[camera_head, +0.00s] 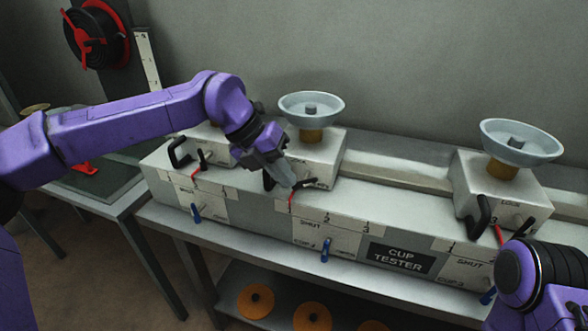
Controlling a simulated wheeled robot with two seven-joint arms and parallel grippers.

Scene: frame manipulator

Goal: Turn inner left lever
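The long pale cup tester (270,215) carries white blocks along its top. A small red lever with a black end (294,193) sits at the foot of the middle visible block (318,160), above a 1-2-3 scale. My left gripper (287,183) points down at this lever, its grey fingertips touching it or very close. The fingers overlap from this angle, so I cannot tell how far they are open. A similar red lever (197,172) shows at the left block, and another (499,235) at the right block. My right arm shows at the lower right, its gripper out of view.
Pale dishes stand on the middle block (311,106) and right block (521,143). Black handles project from the blocks, including one at the left (178,153). Blue levers (325,249) hang on the front face. Orange discs (256,301) lie on the shelf below.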

